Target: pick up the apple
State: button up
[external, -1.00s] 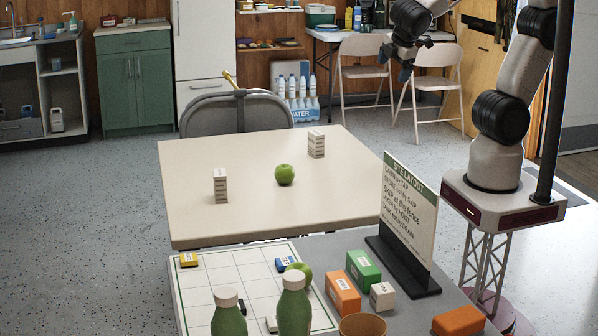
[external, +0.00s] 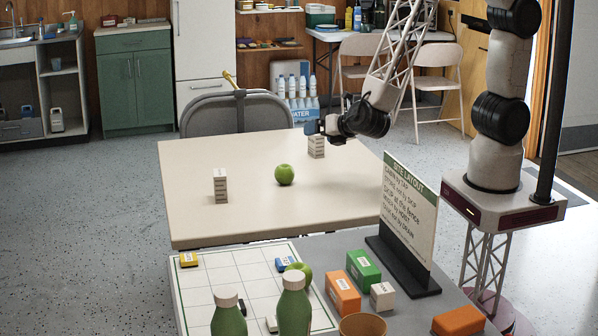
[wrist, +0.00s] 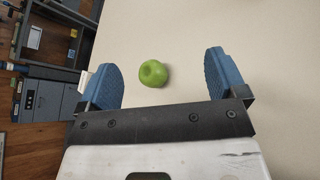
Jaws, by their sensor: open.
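A green apple (external: 284,174) sits on the cream table (external: 200,160), a little right of its middle. My gripper (external: 318,127) is above the table's back right part, up and to the right of the apple in the external view. In the wrist view the apple (wrist: 154,73) lies beyond and between my two blue fingertips (wrist: 163,75), nearer the left one. The fingers are wide apart with nothing between them. A second green apple (external: 300,271) is on the front table, partly hidden behind a green bottle.
Two small label-covered blocks stand on the cream table: one left of the apple (external: 220,186), one behind it (external: 316,146), near my gripper. A sign (external: 408,210) stands at the right. The front table holds bottles (external: 293,305) and coloured boxes (external: 343,293).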

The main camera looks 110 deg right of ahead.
aim_at(293, 172)
jog(key=w+a+f+n+t, duration=0.1)
jog(key=f, duration=0.1)
jog(key=w+a+f+n+t+y, duration=0.1)
jog(key=f+n, duration=0.1)
jog(key=f, duration=0.1)
jog(key=w+a+f+n+t, duration=0.1)
jog(key=a+f+n, duration=0.1)
jog(key=f, duration=0.1)
jog(key=shift+w+f+y, duration=0.25)
jog(key=shift+w+y, duration=0.1)
jog(key=shift+y, duration=0.05)
jog(key=shift+x, duration=1.3)
jog(key=shift+w, duration=0.1)
jog(key=shift+x, duration=2.5)
jog(key=shift+a+f, duration=0.1)
jog(key=shift+a, duration=0.05)
jog(key=c, duration=1.1)
